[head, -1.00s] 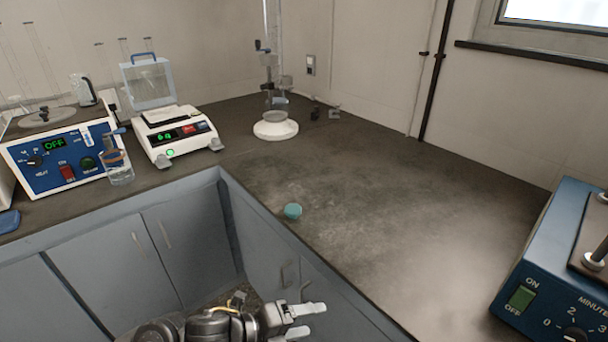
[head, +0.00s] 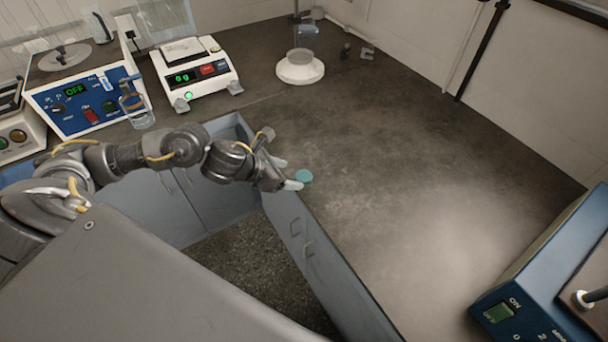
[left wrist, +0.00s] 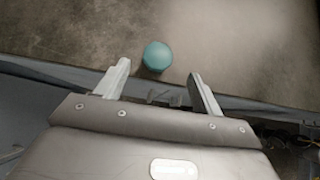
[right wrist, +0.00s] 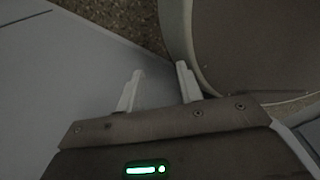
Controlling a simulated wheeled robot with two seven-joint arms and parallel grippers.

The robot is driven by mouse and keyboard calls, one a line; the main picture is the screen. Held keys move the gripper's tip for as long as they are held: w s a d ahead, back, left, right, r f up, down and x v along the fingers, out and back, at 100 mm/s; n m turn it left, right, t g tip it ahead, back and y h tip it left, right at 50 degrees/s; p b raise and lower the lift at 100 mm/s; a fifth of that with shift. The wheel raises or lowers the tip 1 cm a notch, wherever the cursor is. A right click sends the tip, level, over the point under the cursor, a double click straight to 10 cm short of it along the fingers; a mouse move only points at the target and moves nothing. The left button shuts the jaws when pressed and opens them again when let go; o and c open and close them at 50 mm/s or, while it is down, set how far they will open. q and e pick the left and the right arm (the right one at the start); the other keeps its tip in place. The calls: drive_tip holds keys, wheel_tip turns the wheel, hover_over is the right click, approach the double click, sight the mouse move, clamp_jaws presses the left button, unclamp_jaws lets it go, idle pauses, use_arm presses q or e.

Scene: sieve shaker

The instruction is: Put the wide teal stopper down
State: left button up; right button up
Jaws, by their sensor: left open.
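The wide teal stopper (head: 304,176) sits on the dark bench top close to its front edge. My left gripper (head: 291,173) is at the bench edge, just left of the stopper in the head view. In the left wrist view the stopper (left wrist: 157,56) lies just beyond the fingertips and between their lines. The left gripper (left wrist: 158,75) is open, with nothing between its fingers. My right gripper (right wrist: 160,75) shows only in the right wrist view, with its fingers apart and nothing between them, away from the bench top.
A white balance (head: 195,75), a blue heating unit (head: 85,105) and a glass beaker (head: 136,108) stand at the left. A white-based stand (head: 300,70) is at the back. A blue timer machine (head: 540,270) stands at the right. The middle of the bench top (head: 400,160) is clear.

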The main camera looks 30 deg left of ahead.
sight(304, 175)
use_arm(q)
drive_tip(key=shift+x, duration=1.15)
drive_tip(key=shift+w+d+f, duration=0.1)
drive_tip(key=shift+w, duration=0.1)
drive_tip(key=p+x, duration=0.1)
drive_tip(key=x, duration=0.3)
drive_tip(key=shift+w+f, duration=0.25)
drive_tip(key=shift+w, duration=0.1)
drive_tip(key=c, duration=1.1)
drive_tip(key=shift+r, duration=0.1)
